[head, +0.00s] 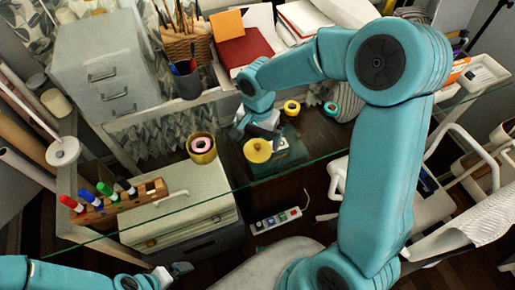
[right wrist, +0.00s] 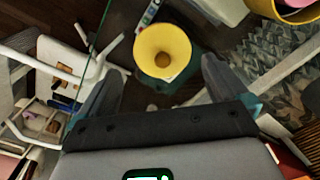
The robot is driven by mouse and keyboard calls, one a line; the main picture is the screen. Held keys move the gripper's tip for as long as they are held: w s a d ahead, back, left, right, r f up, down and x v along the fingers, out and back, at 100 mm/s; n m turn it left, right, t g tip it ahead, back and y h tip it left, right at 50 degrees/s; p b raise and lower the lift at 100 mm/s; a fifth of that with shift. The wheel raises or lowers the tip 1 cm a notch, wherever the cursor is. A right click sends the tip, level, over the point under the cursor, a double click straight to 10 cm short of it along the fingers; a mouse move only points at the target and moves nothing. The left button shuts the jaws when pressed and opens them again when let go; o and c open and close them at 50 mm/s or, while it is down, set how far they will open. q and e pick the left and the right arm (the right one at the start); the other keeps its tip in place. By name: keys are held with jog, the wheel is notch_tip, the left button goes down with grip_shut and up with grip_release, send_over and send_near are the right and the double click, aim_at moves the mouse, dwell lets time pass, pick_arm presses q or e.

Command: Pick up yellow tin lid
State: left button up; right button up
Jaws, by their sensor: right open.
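The yellow tin lid (head: 257,150) is round with a small knob at its centre. It lies at the middle of the glass desk, over a dark teal item (head: 284,158). In the right wrist view, the lid (right wrist: 162,44) is ahead of the fingertips, centred between them, with its brownish knob visible. My right gripper (head: 260,131) is open and empty, just behind the lid in the head view; its spread fingers show in the wrist view (right wrist: 162,77). My left gripper (head: 180,270) is low at the bottom left, far from the lid; its jaw opening is unclear.
A yellow tin (head: 201,148) with a pink roll inside stands left of the lid. Yellow (head: 291,107) and teal (head: 331,109) tape rolls lie behind it. A wooden marker holder (head: 120,203) is at the left. The desk's glass front edge runs just before the lid.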

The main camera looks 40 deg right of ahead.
aim_at(258, 145)
jog(key=f, duration=0.4)
jog(key=shift+w+d+f, duration=0.1)
jog(key=shift+w+f, duration=0.15)
jog(key=shift+f, duration=0.05)
jog(key=shift+s, duration=0.15)
jog(key=c, duration=0.8)
jog(key=shift+r, duration=0.15)
